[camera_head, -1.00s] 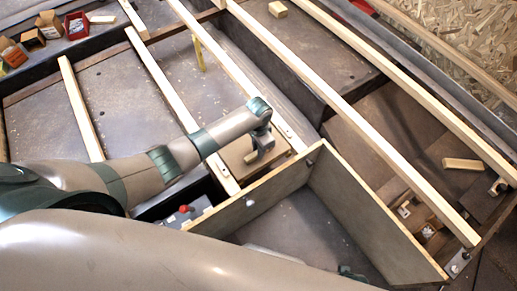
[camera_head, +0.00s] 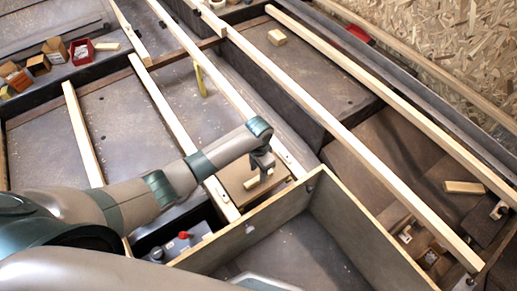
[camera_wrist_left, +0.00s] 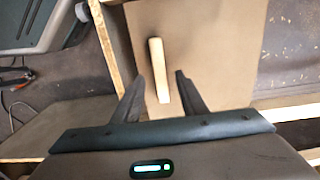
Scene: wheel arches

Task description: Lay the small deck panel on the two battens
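The small deck panel (camera_head: 235,184) is a flat brown board with a pale bar-shaped handle. In the head view it spans between the left batten (camera_head: 172,115) and the right batten (camera_head: 228,82), near their front ends. In the left wrist view the panel (camera_wrist_left: 215,45) shows close up, with one edge at a batten (camera_wrist_left: 290,105). I cannot tell how fully it bears on both battens. My left gripper (camera_head: 262,172) is over the panel. In the wrist view its open fingers stand on either side of the handle's near end (camera_wrist_left: 157,65), with gaps. My right gripper is not in view.
An open plywood box (camera_head: 340,225) stands right beside the panel. A grey unit with a red knob (camera_head: 185,238) sits left of it. Longer timbers (camera_head: 330,115) run across on the right. Small cartons and a red bin (camera_head: 82,52) are at the back left.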

